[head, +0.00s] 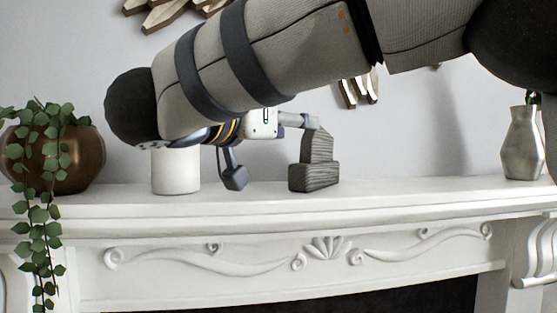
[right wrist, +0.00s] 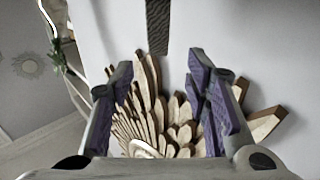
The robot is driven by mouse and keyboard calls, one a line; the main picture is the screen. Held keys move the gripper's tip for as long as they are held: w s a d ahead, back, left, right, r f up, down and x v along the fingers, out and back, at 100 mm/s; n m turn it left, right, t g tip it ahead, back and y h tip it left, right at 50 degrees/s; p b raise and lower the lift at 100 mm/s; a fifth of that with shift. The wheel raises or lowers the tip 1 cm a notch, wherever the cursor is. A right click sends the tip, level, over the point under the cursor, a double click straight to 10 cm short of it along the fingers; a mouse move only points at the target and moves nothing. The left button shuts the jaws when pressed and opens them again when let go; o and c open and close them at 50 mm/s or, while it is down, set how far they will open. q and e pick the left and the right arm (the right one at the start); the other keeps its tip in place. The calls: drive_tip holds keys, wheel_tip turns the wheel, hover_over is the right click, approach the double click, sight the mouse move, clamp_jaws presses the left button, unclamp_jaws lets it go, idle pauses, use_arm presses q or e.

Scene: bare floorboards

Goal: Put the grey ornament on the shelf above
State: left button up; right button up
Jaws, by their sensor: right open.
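The grey ornament (head: 315,175), a striped block shape with a narrower upper part on a wider base, stands upright on the white mantel shelf (head: 400,203) in the head view. My right gripper (head: 272,152) is open just left of the ornament. One finger hangs low over the shelf and the other reaches near the ornament's top; I cannot tell whether it touches. In the right wrist view both fingers are spread with nothing held between them (right wrist: 160,68). A dark grey textured strip (right wrist: 158,25) at the top there may be the ornament. My left gripper is not in view.
A white cylinder (head: 176,172) stands left of the gripper, partly behind my arm. A brown pot (head: 85,160) with a trailing plant is at far left, a grey vase (head: 522,150) at far right. Wooden wall decor (right wrist: 150,105) hangs behind. The shelf between ornament and vase is clear.

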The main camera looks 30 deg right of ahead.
sight(316, 131)
drive_tip(key=x, duration=0.6)
drive_tip(key=f+x, duration=0.1)
drive_tip(key=x, duration=0.2)
drive_tip(key=shift+s, duration=0.1)
drive_tip(key=shift+s+a+r, duration=0.1)
drive_tip(key=shift+a, duration=0.05)
drive_tip(key=shift+c, duration=0.5)
clamp_jaws()
